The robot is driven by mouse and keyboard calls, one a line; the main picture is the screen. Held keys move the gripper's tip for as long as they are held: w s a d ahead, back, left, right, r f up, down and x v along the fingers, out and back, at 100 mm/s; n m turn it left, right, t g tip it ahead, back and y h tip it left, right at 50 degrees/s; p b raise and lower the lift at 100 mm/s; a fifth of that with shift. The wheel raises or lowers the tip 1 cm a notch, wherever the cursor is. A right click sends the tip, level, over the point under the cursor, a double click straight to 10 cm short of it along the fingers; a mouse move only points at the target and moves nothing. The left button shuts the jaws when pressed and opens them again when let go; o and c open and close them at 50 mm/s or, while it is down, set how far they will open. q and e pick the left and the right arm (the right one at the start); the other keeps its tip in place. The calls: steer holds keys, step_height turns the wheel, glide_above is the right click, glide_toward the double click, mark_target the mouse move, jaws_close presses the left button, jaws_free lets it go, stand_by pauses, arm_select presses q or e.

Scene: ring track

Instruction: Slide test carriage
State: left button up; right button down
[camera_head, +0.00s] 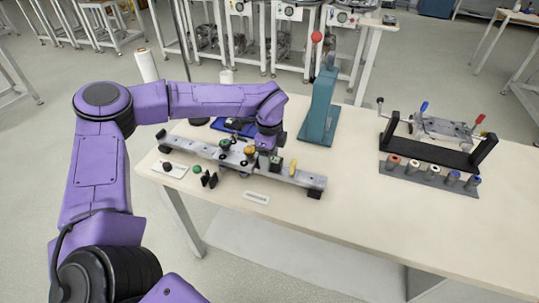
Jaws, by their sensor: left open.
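A long grey rail (306,179) lies on the left part of the table, running from upper left to lower right. A light grey carriage (234,158) with yellow, green and black knobs sits about midway along the rail. My left gripper (264,159) points down over the rail at the right side of the carriage. The left gripper is open; its fingertips are small and partly hidden, so I cannot tell whether they touch a knob. My right gripper is out of view.
A teal press (320,112) with a red-balled lever stands behind the rail. A black-framed fixture (430,153) and a row of small cylinders (433,175) are at the right. A white label (256,197) lies in front of the rail. The table (390,230) is clear at front right.

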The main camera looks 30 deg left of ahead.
mark_target(251, 149)
arm_select(q)
steer(key=shift+w, duration=0.1)
jaws_close()
steer(key=a, duration=0.3)
steer(key=s+a, duration=0.1)
steer(key=a, duration=0.2)
steer(key=shift+s, duration=0.2)
jaws_free()
steer(key=shift+d, duration=0.1)
steer(key=shift+r, duration=0.1)
step_height(251, 149, up, 10)
steer(key=shift+r+b, duration=0.2)
steer(key=shift+b, duration=0.45)
